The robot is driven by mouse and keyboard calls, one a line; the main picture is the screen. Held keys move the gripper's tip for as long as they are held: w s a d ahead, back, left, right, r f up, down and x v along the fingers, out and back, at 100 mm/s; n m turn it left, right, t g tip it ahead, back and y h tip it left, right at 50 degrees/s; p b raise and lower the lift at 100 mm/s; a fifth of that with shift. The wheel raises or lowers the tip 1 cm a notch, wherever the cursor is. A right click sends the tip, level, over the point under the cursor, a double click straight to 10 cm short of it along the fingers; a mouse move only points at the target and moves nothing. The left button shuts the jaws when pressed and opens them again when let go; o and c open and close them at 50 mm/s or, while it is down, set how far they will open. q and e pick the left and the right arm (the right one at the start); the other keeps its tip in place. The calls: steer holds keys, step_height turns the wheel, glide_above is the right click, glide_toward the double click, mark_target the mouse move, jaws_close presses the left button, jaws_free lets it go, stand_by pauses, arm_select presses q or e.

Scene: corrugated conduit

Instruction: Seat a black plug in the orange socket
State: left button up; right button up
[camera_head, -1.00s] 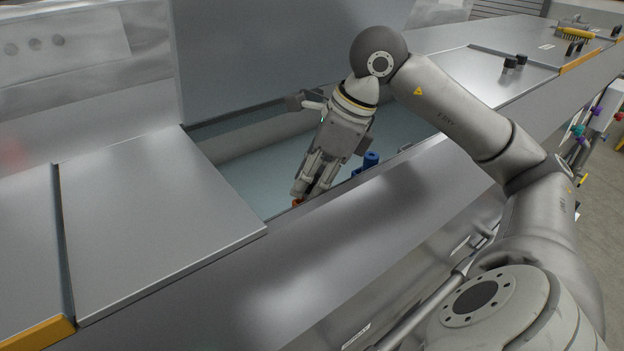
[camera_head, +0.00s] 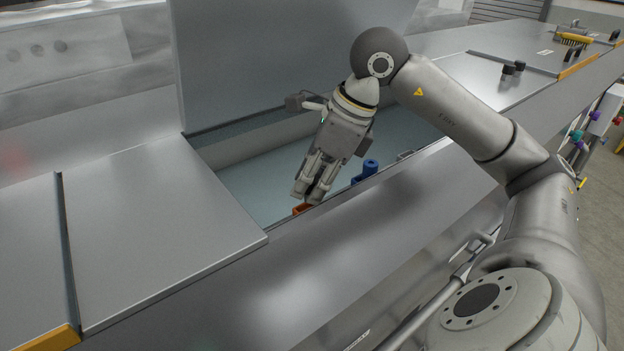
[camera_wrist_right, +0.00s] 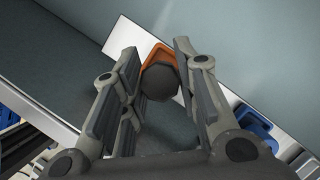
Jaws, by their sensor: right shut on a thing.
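The orange socket (camera_head: 301,209) shows at the front edge of the sunken trough, just below my right fingertips. It also shows in the right wrist view (camera_wrist_right: 155,56), behind the black plug. The dark, faceted black plug (camera_wrist_right: 159,82) is between the fingers of my right gripper (camera_wrist_right: 158,78), in front of the orange socket. In the head view my right gripper (camera_head: 309,190) points down into the trough, and the plug is hidden there. My right gripper is shut on the plug. How deep the plug sits in the socket cannot be told. My left gripper is not in view.
A blue fitting (camera_head: 367,171) stands right of the gripper in the trough, and a blue part (camera_wrist_right: 257,124) shows in the wrist view. The trough's metal front edge (camera_head: 350,215) runs close by. Flat metal covers (camera_head: 150,220) lie left. Small black parts (camera_head: 513,69) stand far right.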

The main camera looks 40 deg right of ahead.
steer(key=shift+f+b, duration=1.65)
stand_by(0.9)
steer(key=shift+s+a+f, duration=0.15)
steer(key=shift+s+f, duration=0.1)
steer(key=shift+f, duration=0.2)
steer(key=shift+r, duration=0.2)
stand_by(0.3)
steer(key=shift+w+r, duration=0.1)
steer(key=shift+r, duration=0.15)
steer(key=shift+w+r+p, duration=0.1)
steer(key=shift+r+p, duration=1.15)
steer(key=shift+r+p, duration=0.35)
steer(key=shift+r, duration=0.05)
steer(key=shift+o, duration=0.2)
steer(key=shift+f+b, duration=1.6)
stand_by(0.5)
steer(key=shift+f+b, duration=0.3)
steer(key=shift+f, duration=0.05)
